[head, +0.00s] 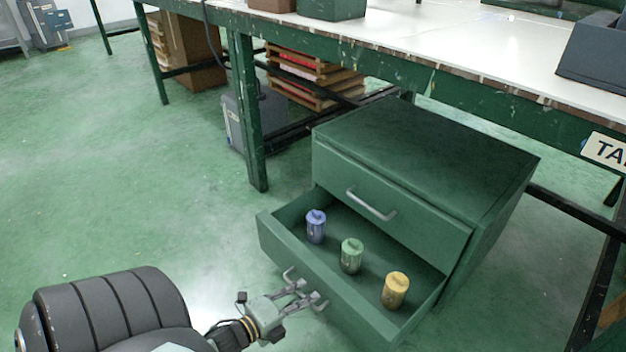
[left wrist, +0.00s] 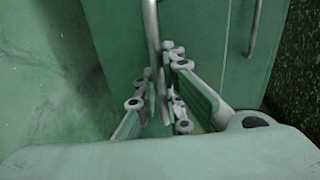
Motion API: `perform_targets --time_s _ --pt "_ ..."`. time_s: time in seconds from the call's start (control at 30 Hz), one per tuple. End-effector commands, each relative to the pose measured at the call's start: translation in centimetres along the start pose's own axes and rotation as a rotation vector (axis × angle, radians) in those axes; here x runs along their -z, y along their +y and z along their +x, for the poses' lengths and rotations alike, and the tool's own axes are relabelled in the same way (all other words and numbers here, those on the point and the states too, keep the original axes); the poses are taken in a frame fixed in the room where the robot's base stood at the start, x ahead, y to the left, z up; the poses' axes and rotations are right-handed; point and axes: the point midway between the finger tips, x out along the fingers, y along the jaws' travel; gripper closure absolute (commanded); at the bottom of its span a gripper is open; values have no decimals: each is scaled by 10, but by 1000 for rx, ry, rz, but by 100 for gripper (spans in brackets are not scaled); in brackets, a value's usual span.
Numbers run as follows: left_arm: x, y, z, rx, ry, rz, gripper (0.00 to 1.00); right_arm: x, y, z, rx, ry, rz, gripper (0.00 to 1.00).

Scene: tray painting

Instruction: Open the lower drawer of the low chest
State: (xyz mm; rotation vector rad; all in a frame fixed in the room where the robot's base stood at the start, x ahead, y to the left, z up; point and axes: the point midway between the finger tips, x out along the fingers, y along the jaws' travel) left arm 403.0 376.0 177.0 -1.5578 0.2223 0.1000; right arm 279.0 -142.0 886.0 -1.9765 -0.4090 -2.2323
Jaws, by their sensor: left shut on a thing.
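The low green chest (head: 430,155) stands partly under the workbench. Its upper drawer (head: 385,195) is shut and has a grey bar handle (head: 371,204). Its lower drawer (head: 333,290) is pulled well out, and inside stand a blue canister (head: 316,226), a green canister (head: 351,256) and a yellow canister (head: 395,290). My left gripper (head: 303,296) is at the lower drawer's front, shut on its handle (head: 290,274). In the left wrist view the fingers close around the grey handle bar (left wrist: 152,30). My right gripper is not in view.
The workbench (head: 440,40) with a white top and green frame stands above and behind the chest. A bench leg (head: 250,120) rises left of the chest. Wooden pallets (head: 310,75) and a grey case (head: 250,115) sit under it. The green floor (head: 130,170) at left is clear.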

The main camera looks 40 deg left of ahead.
Motion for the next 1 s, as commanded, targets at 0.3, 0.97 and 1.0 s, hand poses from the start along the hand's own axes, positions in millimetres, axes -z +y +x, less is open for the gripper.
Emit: perform_targets --time_s 0.3,0.97,1.0 --pt "0 2 -6 -1 1 0 100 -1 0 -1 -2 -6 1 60" --pt "0 2 -6 0 0 0 72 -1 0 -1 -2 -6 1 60" --pt "0 2 -6 0 0 0 72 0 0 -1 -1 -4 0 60"
